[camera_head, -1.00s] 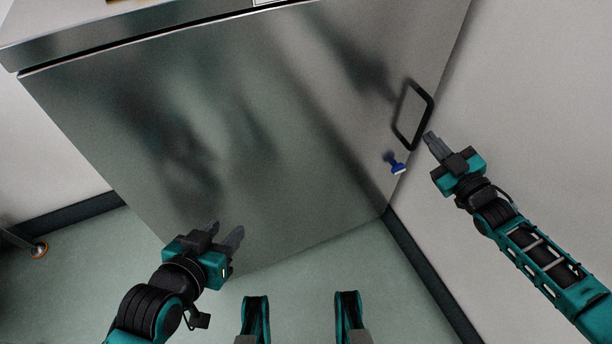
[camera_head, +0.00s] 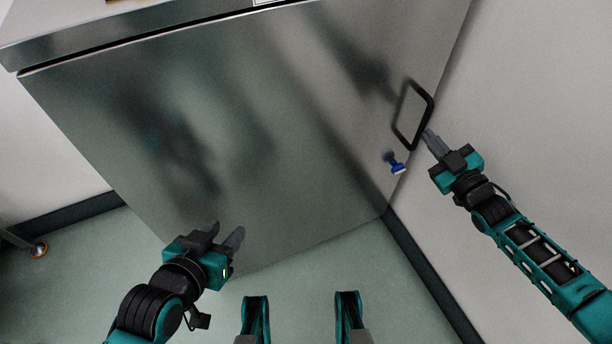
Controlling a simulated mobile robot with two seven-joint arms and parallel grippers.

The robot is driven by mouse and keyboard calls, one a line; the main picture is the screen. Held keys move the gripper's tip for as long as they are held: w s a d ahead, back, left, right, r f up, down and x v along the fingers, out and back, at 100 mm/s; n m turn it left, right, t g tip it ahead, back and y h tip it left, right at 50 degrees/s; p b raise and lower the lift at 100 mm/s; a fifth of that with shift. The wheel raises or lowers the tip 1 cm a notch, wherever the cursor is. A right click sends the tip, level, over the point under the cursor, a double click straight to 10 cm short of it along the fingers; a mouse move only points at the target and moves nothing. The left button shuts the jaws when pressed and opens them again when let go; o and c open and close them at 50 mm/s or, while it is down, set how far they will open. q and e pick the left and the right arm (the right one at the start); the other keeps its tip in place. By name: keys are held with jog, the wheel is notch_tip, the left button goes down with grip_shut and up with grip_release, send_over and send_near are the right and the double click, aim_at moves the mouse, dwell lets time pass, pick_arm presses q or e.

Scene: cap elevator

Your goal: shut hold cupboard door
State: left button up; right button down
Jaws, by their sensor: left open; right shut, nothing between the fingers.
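The cupboard door (camera_head: 240,150) is a large brushed-steel panel that fills the middle of the head view. It lies flush under the top edge, and I see no clear gap. A black bar handle (camera_head: 428,112) is near its right edge, with a blue latch knob (camera_head: 396,165) below it. My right gripper (camera_head: 430,137) is shut and empty, its tips at the lower end of the handle; I cannot tell if they touch. My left gripper (camera_head: 226,233) is open and empty, in front of the door's lower left part.
A pale wall (camera_head: 530,110) stands close along the right of the cupboard. The steel top (camera_head: 110,35) is at the upper left. Green floor (camera_head: 90,260) is free at the lower left, where a caster wheel (camera_head: 39,250) shows.

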pick_arm(q)
jog(key=shift+f, duration=0.1)
pick_arm(e)
jog(key=shift+w+a, duration=0.1)
jog(key=shift+w, duration=0.25)
dwell(0.4)
jog(key=shift+s, duration=0.1)
pick_arm(q)
jog(key=shift+r+p, duration=1.2)
jog(key=shift+r, duration=0.2)
pick_arm(e)
jog(key=shift+v, duration=2.45)
jog(key=s+a+m+g+h, duration=0.3)
jog(key=s+a+m+g, duration=0.35)
jog(key=s+a, duration=0.9)
pick_arm(q)
jog(key=s+a+r+y+p, duration=0.1)
jog(key=a+r+p, duration=0.3)
jog(key=r+p, duration=0.7)
jog(key=s+p, duration=0.1)
jog(key=p, duration=0.6)
jog(key=shift+a, duration=0.15)
pick_arm(e)
notch_tip(320, 180, up, 12)
jog(key=d+h, duration=0.1)
jog(key=d, duration=0.2)
jog(key=shift+s+f+m, duration=0.2)
jog(key=shift+s+m, duration=0.25)
jog(key=shift+s, duration=0.05)
